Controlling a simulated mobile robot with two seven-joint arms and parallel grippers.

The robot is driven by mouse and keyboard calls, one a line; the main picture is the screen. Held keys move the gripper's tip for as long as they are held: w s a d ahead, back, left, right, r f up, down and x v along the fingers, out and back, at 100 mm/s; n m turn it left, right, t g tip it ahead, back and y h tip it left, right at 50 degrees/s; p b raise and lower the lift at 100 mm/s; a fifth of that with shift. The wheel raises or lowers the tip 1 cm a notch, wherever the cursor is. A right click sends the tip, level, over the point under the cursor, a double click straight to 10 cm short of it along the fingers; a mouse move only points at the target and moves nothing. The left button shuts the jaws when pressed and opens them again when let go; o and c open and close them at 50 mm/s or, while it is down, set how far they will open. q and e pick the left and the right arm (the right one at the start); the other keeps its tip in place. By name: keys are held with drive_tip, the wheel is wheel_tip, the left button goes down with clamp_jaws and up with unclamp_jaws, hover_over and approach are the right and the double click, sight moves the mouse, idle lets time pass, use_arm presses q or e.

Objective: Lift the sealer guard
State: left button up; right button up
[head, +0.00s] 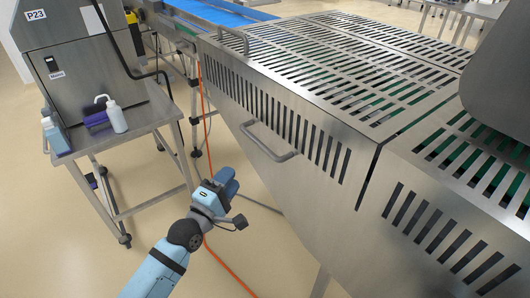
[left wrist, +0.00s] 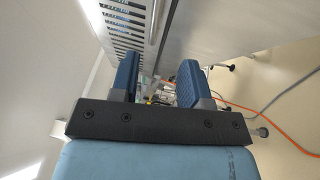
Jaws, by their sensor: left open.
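The sealer guard (head: 345,75) is a slotted metal cover over the machine and looks closed. One bar handle (head: 233,38) is at its far left edge. Another bar handle (head: 268,146) sticks out from the machine's sloping side face. My left gripper (head: 228,181) is in front of and below that side handle, apart from it, in free air. In the left wrist view its two blue fingers (left wrist: 158,82) are spread with nothing held between them. The slotted guard side (left wrist: 126,22) shows beyond the fingers there. My right gripper is not in view.
A steel side table (head: 120,125) at left carries a white pump bottle (head: 115,115) and a blue-labelled bottle (head: 54,135). An orange cable (head: 203,110) hangs and runs across the floor near my left arm. Open floor lies between the table and the machine.

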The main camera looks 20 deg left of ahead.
sight(258, 140)
use_arm(q)
drive_tip(key=x, duration=0.7)
drive_tip(key=b+x, duration=0.1)
drive_tip(key=x, duration=0.6)
drive_tip(key=shift+r+b, duration=0.25)
drive_tip(key=shift+b, duration=0.05)
clamp_jaws()
